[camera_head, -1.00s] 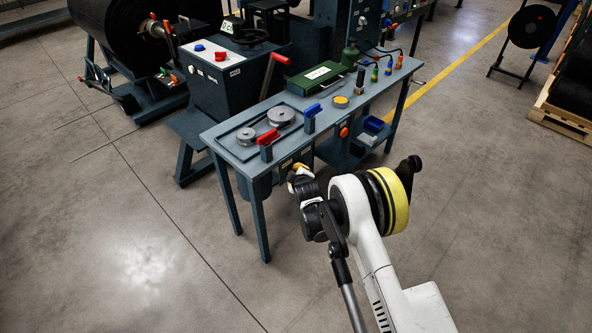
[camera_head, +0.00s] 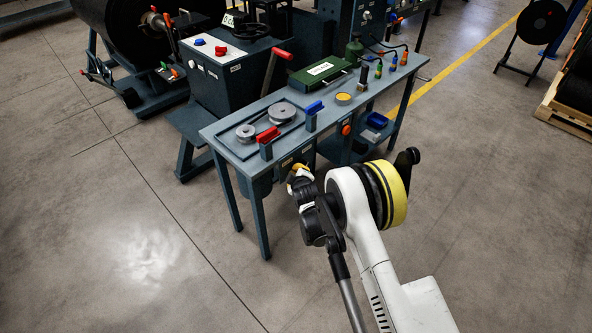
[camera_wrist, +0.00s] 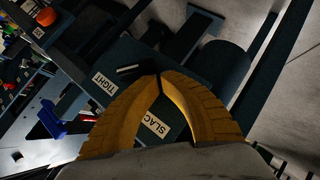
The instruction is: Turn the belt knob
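I cannot tell whether a fingertip touches the knob. In the head view my gripper (camera_head: 300,168) is in front of the bench's front panel, and the knob cannot be made out there.
The bench (camera_head: 222,137) carries two grey pulleys, a red-handled clamp (camera_head: 267,136), a blue-handled clamp (camera_head: 313,108) and a green box (camera_head: 320,72). An orange button (camera_head: 346,130) is on the front, right of my gripper. The floor before the bench is clear.

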